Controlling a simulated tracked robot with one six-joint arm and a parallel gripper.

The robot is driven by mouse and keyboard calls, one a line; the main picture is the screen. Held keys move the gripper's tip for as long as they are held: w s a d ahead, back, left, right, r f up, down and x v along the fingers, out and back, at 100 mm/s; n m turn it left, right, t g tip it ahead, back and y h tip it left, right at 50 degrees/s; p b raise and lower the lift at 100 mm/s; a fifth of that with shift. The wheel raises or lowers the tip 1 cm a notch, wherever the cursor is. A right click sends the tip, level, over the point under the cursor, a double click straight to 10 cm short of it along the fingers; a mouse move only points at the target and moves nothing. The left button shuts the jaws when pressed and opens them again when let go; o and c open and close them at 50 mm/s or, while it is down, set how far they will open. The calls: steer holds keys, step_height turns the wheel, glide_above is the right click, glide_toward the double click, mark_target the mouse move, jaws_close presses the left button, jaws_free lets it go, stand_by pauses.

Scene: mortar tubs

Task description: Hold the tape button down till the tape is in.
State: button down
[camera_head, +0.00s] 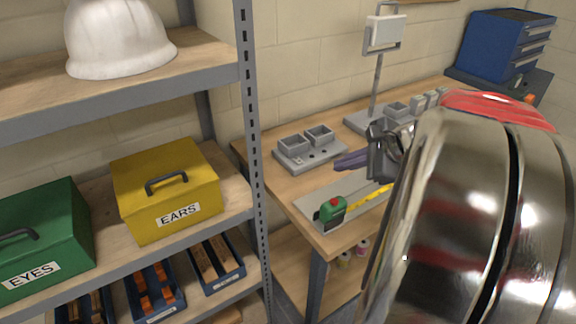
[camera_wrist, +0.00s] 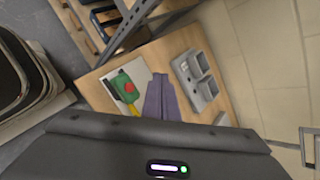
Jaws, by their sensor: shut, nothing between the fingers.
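The green tape measure (camera_head: 328,214) lies on a pale grey mat (camera_head: 318,198) near the bench's front left corner. Its red button (camera_head: 335,203) is on the upper side, and yellow tape (camera_head: 366,199) runs out to the right. My gripper (camera_head: 337,163), with purple fingers, is shut and empty, behind and above the tape measure. In the wrist view the tape measure (camera_wrist: 119,87) and red button (camera_wrist: 129,88) lie left of my closed fingers (camera_wrist: 160,78), apart from them. The tape's far end is hidden behind my arm in the head view.
A grey block with two square tubs (camera_head: 310,148) stands behind my gripper. A shelf post (camera_head: 251,140) borders the bench at left, with a yellow EARS box (camera_head: 150,205) on the shelf.

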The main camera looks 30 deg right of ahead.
steer(key=shift+f, duration=0.15)
glide_above(338, 205)
steer(key=shift+f, duration=4.25)
steer(key=shift+f, duration=0.1)
steer(key=shift+d+f, duration=0.1)
steer(key=shift+f, duration=0.15)
steer(key=shift+f, duration=0.4)
stand_by(0.4)
steer(key=shift+r, duration=0.8)
steer(key=shift+r, duration=2.5)
